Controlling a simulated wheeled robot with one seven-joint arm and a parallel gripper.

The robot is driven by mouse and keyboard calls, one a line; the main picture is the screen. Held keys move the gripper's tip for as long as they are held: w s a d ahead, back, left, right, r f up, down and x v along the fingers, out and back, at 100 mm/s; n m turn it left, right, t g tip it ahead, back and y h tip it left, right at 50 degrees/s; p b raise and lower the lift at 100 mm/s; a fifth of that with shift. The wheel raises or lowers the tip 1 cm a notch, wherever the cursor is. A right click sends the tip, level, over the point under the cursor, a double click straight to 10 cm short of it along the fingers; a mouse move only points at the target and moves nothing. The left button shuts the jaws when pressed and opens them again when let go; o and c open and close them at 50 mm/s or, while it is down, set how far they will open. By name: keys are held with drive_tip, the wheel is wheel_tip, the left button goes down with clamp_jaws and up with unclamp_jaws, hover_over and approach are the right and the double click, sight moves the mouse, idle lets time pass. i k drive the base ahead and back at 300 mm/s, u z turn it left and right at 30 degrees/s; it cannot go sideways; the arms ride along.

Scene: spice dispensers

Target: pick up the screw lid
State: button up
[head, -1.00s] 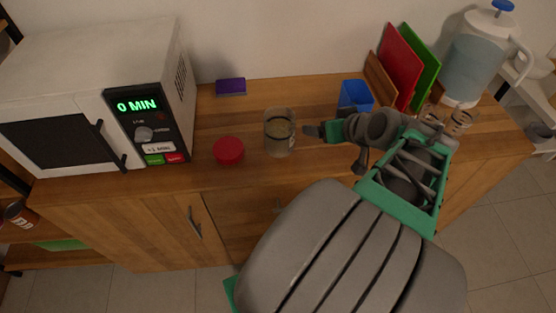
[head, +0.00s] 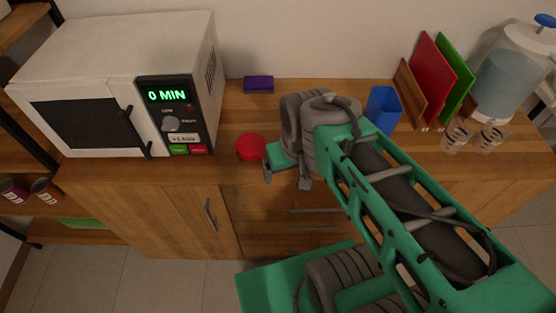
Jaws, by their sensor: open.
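The red round screw lid (head: 251,148) lies flat on the wooden counter, to the right of the microwave. My gripper (head: 283,173) is just to the right of the lid and a little nearer the counter's front edge, pointing down. It is open, with nothing seen between its fingers. The lid looks free of the fingers, though the exact gap and height are hard to judge. The clear jar that stood right of the lid is hidden behind my arm.
A white microwave (head: 90,95) stands left of the lid. A purple sponge-like block (head: 258,84) lies behind it.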

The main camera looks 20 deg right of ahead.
sight(249, 147)
drive_tip(key=k, duration=0.45)
drive_tip(key=u, duration=1.8)
drive_tip(key=i, duration=1.35)
drive_tip(key=z, duration=0.35)
